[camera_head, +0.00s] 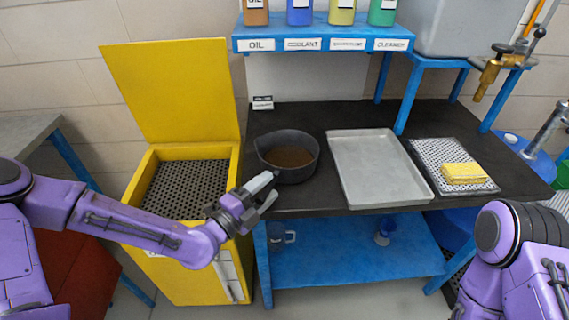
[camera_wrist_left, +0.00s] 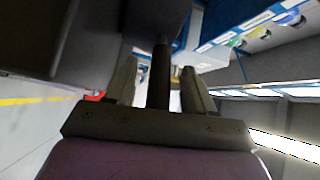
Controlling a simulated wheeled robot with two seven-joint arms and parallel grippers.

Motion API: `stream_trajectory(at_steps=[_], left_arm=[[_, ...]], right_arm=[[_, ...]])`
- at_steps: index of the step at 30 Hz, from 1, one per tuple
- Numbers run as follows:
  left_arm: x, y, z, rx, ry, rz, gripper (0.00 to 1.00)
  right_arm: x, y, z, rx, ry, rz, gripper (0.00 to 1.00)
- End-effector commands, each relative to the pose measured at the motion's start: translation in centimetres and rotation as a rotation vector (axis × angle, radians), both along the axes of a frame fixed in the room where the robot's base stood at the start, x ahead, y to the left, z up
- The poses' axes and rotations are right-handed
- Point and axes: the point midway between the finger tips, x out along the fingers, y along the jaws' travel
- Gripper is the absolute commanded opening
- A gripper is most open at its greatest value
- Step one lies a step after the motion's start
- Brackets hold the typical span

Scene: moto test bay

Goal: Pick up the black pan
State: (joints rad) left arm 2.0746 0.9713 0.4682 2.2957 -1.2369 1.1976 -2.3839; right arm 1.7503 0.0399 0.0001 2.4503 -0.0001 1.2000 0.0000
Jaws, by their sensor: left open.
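The black pan (camera_head: 270,140), a round dark vessel with brown liquid in it, sits on the left part of the dark bench top. My left gripper (camera_head: 267,190) is at the bench's front edge, just below and left of the pan. In the left wrist view its two grey fingers (camera_wrist_left: 157,85) are open, with a dark bar (camera_wrist_left: 161,72) between them. The bar looks like the pan's handle, which the gripper hides in the head view. I cannot tell whether the fingers touch it. My right gripper is out of view.
A grey tray (camera_head: 346,150) lies right of the pan, then a perforated mat (camera_head: 429,149) with a folded yellow cloth (camera_head: 463,173). A yellow open-lidded bin (camera_head: 221,161) with a grate stands left of the bench. A blue shelf (camera_head: 262,45) with bottles is above.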

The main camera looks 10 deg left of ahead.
Motion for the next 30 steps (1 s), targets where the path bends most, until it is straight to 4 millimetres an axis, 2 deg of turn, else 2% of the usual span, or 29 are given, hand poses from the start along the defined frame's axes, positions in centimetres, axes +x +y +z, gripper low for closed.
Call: stream_trajectory(at_steps=[8,12,13,25,30], left_arm=[[0.5,-0.3,0.0,-0.002,0.001,0.0,0.54],[0.5,-0.3,0.0,-0.002,0.001,0.0,0.08],[0.5,-0.3,0.0,-0.002,0.001,0.0,0.0],[0.5,-0.3,0.3,-0.002,-0.002,-0.001,0.0],[0.6,-0.3,1.2,-0.002,-0.004,0.0,0.0]], right_arm=[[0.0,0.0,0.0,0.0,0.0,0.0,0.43],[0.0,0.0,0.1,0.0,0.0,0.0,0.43],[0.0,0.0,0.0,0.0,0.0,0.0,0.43],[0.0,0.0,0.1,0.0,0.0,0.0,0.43],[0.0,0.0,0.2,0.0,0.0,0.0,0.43]])
